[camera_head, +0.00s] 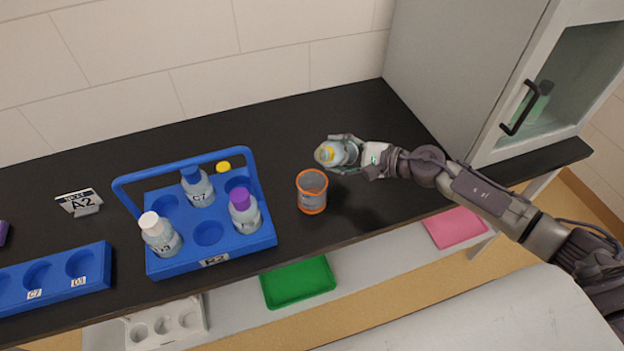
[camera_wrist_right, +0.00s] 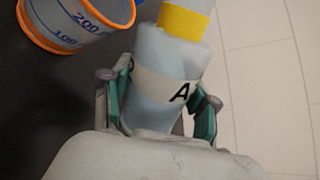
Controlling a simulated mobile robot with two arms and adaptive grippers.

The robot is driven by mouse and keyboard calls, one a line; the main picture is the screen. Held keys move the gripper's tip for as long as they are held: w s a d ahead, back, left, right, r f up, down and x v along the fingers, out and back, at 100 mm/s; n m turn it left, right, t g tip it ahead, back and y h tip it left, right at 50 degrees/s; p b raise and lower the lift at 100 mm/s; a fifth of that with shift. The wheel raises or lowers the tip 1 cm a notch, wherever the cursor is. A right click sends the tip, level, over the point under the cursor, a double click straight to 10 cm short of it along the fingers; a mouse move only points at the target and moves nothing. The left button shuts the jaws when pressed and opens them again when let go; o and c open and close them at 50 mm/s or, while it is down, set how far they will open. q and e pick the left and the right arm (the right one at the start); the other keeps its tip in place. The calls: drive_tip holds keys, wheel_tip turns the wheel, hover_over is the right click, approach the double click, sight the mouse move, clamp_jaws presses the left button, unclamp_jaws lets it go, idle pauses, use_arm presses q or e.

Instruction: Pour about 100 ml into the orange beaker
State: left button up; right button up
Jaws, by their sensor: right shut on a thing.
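The orange beaker (camera_head: 312,192), clear with orange rims, stands upright on the black bench right of the blue rack. In the right wrist view the beaker (camera_wrist_right: 75,25) shows at the upper left with 100 and 200 marks; I cannot tell its liquid level. My right gripper (camera_head: 341,154) is shut on a clear bottle (camera_wrist_right: 158,70) with a yellow band at its neck and a label starting with "A". In the head view the bottle (camera_head: 332,155) is tilted, its yellow end to the left, behind and slightly right of the beaker. My left gripper is not in view.
The blue handled rack (camera_head: 212,262) holds bottles with white (camera_head: 160,235), blue (camera_head: 198,187) and purple (camera_head: 244,211) caps. A yellow cap (camera_head: 223,167) shows near its handle. An A2 sign (camera_head: 80,203) and another blue rack (camera_head: 95,261) are left. A cabinet (camera_head: 455,70) stands right.

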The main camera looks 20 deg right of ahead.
drive_tip(key=shift+f, duration=0.15)
drive_tip(key=shift+w+d+r+n+h+p, duration=0.1)
drive_tip(key=shift+d+r+n+h+p, duration=0.2)
drive_tip(key=shift+p, duration=0.6)
drive_tip(key=shift+w+a+r+n+h+p, duration=0.1)
drive_tip(key=shift+r+n+p, duration=0.3)
drive_tip(key=shift+p, duration=0.45)
drive_tip(key=shift+d+f+n+t+h+p, duration=0.15)
drive_tip(key=shift+f+n+t+h+p, duration=0.3)
drive_tip(key=shift+p, duration=0.6)
idle(1.0)
drive_tip(key=shift+s+a+r+n+h+p, duration=0.2)
drive_tip(key=shift+r+n+p, duration=0.3)
drive_tip(key=shift+p, duration=0.55)
drive_tip(key=shift+s+a+r+n+h+p, duration=0.1)
drive_tip(key=shift+a+r+n+h+p, duration=0.25)
drive_tip(key=shift+p, duration=0.7)
idle(1.4)
